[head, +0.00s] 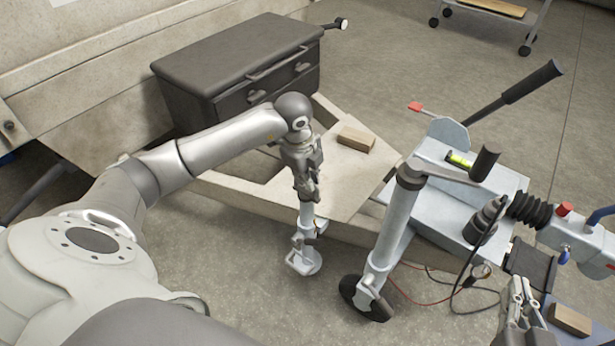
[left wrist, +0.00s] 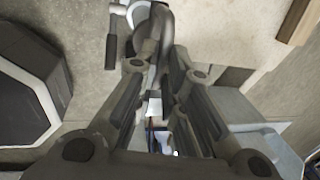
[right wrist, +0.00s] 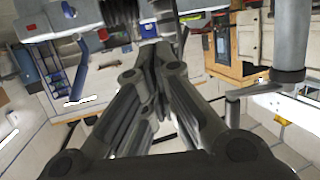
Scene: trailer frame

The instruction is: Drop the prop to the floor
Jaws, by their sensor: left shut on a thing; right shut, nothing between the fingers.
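The prop (head: 304,240) is a short light-grey metal leg with a flat foot plate at its lower end. It hangs upright beside the trailer's beige frame. I cannot tell whether its foot touches the floor. My left gripper (head: 309,192) points down and is shut on the upper part of the prop. In the left wrist view, its fingers (left wrist: 153,65) close around grey metal, and much of the prop is hidden. My right gripper (head: 519,290) is at the lower right of the head view, shut and empty, away from the prop. Its closed fingers (right wrist: 153,70) show in the right wrist view.
A jockey wheel (head: 368,297) on a grey tube (head: 390,235) stands right of the prop. A dark toolbox (head: 240,65) and a wooden block (head: 356,139) sit on the trailer frame. Another block (head: 570,320) lies beside my right gripper. Loose cables hang near the hitch.

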